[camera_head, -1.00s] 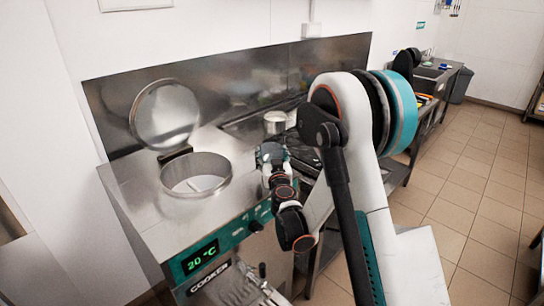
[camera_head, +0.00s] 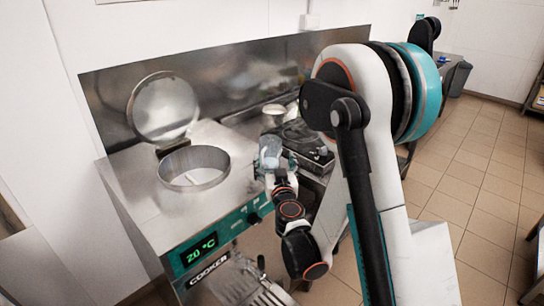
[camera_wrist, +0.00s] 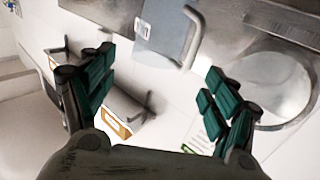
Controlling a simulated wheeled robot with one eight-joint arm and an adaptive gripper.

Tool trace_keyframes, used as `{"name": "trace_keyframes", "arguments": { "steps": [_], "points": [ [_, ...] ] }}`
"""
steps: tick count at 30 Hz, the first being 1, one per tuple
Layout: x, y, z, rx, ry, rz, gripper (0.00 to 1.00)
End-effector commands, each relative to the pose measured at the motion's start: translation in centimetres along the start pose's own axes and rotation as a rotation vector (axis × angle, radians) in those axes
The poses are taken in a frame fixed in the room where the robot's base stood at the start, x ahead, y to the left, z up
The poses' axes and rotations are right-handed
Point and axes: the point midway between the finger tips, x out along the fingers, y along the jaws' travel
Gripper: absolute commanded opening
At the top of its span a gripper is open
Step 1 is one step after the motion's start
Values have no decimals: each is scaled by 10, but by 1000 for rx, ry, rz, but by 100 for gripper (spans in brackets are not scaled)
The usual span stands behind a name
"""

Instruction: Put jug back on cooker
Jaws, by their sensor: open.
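The cooker (camera_head: 130,190) is a steel unit at the left of the head view, with a round well and its lid raised behind. A blue-grey jug (camera_wrist: 165,32) with a pale handle shows at the top of the wrist view. The handle is ahead of the gap between my fingers, apart from both. My gripper (camera_wrist: 160,75) is open and empty, with its dark green fingers spread. In the head view, my gripper (camera_head: 272,165) is by the cooker's right front edge, with a pale bluish shape beside it, likely the jug. What supports the jug is unclear.
A small metal pot (camera_head: 274,115) and a dark appliance (camera_head: 305,145) stand behind my gripper. Tiled floor (camera_head: 470,210) is clear at right.

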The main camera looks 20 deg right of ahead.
Motion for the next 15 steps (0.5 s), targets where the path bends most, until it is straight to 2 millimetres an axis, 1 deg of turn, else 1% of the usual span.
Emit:
{"name": "trace_keyframes", "arguments": {
  "steps": [1,3,9,11,14,15],
  "points": [
    [-5,0,4,0,0,-1,80],
    [-12,-1,4,0,0,-1,80],
    [-23,0,1,0,0,1,80],
    [-25,2,-2,0,-3,8,80],
    [-28,11,-15,0,-15,37,80],
    [-31,17,-22,-1,-25,56,80]
  ]
}}
